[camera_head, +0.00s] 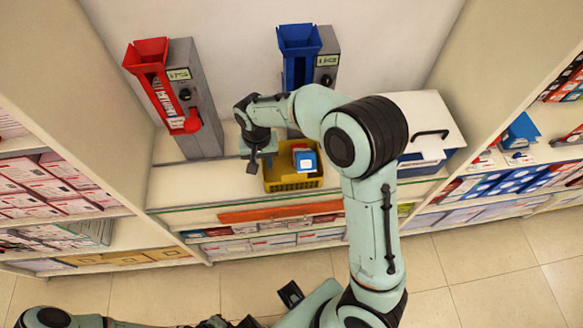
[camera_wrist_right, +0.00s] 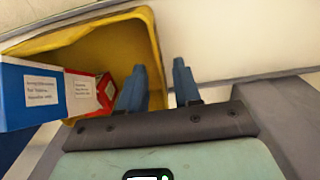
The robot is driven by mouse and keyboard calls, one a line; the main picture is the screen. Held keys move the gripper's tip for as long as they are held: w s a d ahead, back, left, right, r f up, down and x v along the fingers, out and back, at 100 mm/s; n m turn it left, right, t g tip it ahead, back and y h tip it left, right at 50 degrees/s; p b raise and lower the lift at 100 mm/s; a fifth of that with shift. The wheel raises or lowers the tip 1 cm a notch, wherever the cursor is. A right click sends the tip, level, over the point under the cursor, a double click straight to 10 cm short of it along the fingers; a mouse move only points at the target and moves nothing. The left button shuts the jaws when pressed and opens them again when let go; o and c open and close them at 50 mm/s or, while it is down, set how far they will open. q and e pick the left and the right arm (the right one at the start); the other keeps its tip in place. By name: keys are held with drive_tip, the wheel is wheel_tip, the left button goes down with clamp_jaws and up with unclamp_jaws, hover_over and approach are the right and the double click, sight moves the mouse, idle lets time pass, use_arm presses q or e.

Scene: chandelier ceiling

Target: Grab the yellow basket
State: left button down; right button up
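The yellow basket (camera_head: 292,186) stands on the white counter, holding a blue-and-white box (camera_head: 306,161) and a red one. My right gripper (camera_head: 253,167) points down at the basket's left end. In the right wrist view, the gripper (camera_wrist_right: 160,78) is open, with one blue finger inside the basket (camera_wrist_right: 112,38) and the other outside. The rim passes between them, with gaps visible on both sides. The boxes (camera_wrist_right: 32,97) lie beside the inner finger. My left arm shows along the bottom of the head view; its gripper's opening is unclear.
A red dispenser (camera_head: 150,58) on a grey stand is at the back left, and a blue dispenser (camera_head: 299,42) stands behind the basket. A white-lidded blue box (camera_head: 425,135) is to the right. Shelves of boxes (camera_head: 60,185) flank the counter.

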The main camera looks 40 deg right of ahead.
wheel_tip(320, 180, down, 2)
drive_tip(key=shift+f, duration=0.1)
clamp_jaws()
